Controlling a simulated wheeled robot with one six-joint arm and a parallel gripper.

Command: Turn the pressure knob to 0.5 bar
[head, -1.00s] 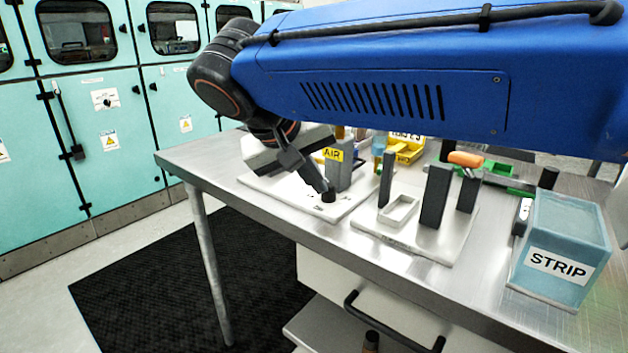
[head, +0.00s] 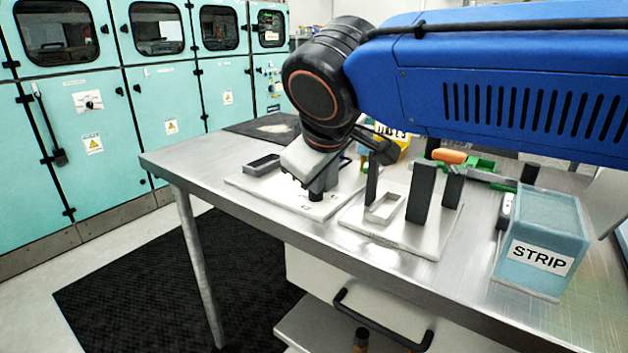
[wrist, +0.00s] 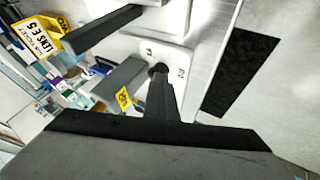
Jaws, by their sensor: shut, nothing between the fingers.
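The pressure knob (wrist: 157,68) is a small dark round knob on a white plate (wrist: 135,50). Small printed marks show on the plate beside it. My gripper (wrist: 160,80) is shut, with its dark fingers together and their tips at the knob. The fingers partly cover the knob, and I cannot tell whether they touch it. The knob's setting is not readable. In the head view my wrist hangs over the white plate (head: 248,184) and hides much of that area.
A second pale plate (head: 420,238) with dark upright posts (head: 421,193) and a small tray (head: 384,208) lies to the right. A blue STRIP box (head: 540,235) stands further right. A yellow bin (wrist: 40,38) is in the wrist view. The metal table's left edge is clear.

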